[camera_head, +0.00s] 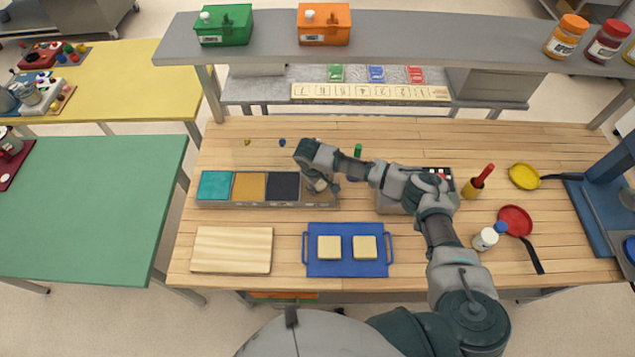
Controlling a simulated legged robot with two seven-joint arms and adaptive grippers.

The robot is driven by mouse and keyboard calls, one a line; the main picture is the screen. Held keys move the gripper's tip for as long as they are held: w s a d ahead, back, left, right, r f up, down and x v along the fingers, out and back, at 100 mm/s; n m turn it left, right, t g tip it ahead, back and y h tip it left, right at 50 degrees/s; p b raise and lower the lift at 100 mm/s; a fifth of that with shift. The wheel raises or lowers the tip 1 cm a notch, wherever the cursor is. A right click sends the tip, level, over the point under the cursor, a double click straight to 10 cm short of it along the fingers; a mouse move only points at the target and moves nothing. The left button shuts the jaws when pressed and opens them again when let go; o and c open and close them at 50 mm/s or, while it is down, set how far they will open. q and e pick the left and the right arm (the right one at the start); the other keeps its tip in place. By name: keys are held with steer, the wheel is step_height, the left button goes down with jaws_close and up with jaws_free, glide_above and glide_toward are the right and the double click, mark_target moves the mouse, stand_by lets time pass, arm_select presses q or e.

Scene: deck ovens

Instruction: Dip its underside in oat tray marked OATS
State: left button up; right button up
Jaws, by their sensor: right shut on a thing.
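My right gripper (318,182) comes in from the right and points down over the right end of a long tray row (255,203). It is shut on a small pale piece that is mostly hidden by the fingers. The row has a teal, an ochre and a dark compartment, with a further section at the right end under the gripper. I cannot read an OATS label, nor tell whether the piece touches the contents. Two cream square pieces (329,247) (365,247) lie on a blue tray (347,270) in front. My left gripper is not in view.
A pale wooden board (232,250) lies at the front left. A grey box (392,204) stands partly behind my right arm. A white bottle (486,239), a red pan (515,220) and a yellow pan (524,176) are at the right. A shelf (420,35) spans the back.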

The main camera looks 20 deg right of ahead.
steer(key=shift+a, duration=0.4)
arm_select(q)
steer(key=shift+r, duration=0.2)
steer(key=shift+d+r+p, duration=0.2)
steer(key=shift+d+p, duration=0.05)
steer(key=shift+p, duration=0.15)
arm_select(e)
steer(key=shift+d, duration=0.35)
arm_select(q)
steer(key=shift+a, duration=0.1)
arm_select(e)
steer(key=shift+a, duration=0.25)
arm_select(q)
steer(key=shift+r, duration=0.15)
arm_select(e)
steer(key=shift+d, duration=0.15)
arm_select(q)
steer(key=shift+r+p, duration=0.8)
steer(key=shift+p, duration=0.2)
arm_select(e)
steer(key=shift+s+f, duration=0.1)
steer(key=shift+f, duration=0.15)
stand_by(2.1)
